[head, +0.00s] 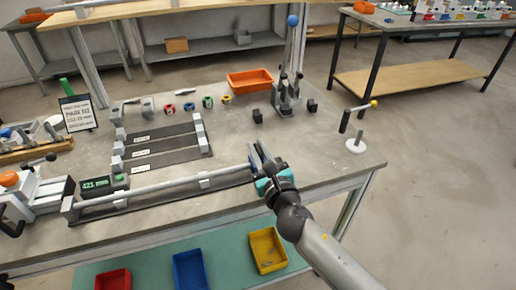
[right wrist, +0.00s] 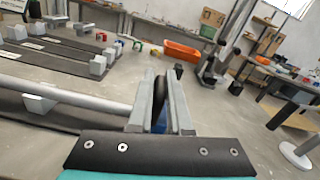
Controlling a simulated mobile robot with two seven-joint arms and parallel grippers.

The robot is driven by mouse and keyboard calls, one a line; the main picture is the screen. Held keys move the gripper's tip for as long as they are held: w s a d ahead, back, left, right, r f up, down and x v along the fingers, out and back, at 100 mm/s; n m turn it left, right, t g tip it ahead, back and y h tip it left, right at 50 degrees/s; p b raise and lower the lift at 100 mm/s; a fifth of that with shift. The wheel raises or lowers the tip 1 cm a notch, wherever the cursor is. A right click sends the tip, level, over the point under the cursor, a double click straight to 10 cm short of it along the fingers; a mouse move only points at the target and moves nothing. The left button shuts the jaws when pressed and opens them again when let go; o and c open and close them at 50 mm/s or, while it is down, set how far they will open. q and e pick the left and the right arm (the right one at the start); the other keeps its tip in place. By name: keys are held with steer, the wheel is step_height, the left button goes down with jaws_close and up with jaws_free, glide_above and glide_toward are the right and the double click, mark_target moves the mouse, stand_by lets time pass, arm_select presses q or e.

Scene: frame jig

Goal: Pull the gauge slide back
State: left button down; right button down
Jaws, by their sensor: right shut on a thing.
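The gauge (head: 160,189) is a long rail with a silver rod along the front of the table. A green readout (head: 96,184) at its left end shows about 421 mm. My right gripper (head: 257,156) is at the right end of the gauge. In the right wrist view its fingers (right wrist: 162,105) are shut on the gauge slide, a dark upright piece with a blue part low between the fingers. The slide is mostly hidden by the gripper. The silver rod (right wrist: 70,92) runs in from the left towards the fingers. My left gripper is not in view.
Several short rails with grey blocks (head: 160,143) lie behind the gauge. An orange bin (head: 250,79), a dark press-like stand (head: 287,95) and a white round base with a post (head: 356,145) stand further back and right. Yellow (head: 267,250) and blue (head: 190,270) bins sit below.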

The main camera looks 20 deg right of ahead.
steer(key=shift+d, duration=0.1)
steer(key=d, duration=0.4)
steer(key=shift+w+d, duration=0.1)
steer(key=shift+d, duration=0.25)
steer(key=c, duration=0.9)
jaws_free()
steer(key=shift+s+d+b, duration=0.15)
steer(key=shift+s+b, duration=0.35)
steer(key=shift+s, duration=3.35)
steer(key=shift+s+d+b, duration=0.15)
steer(key=shift+s+b, duration=0.3)
steer(key=shift+s, duration=3.35)
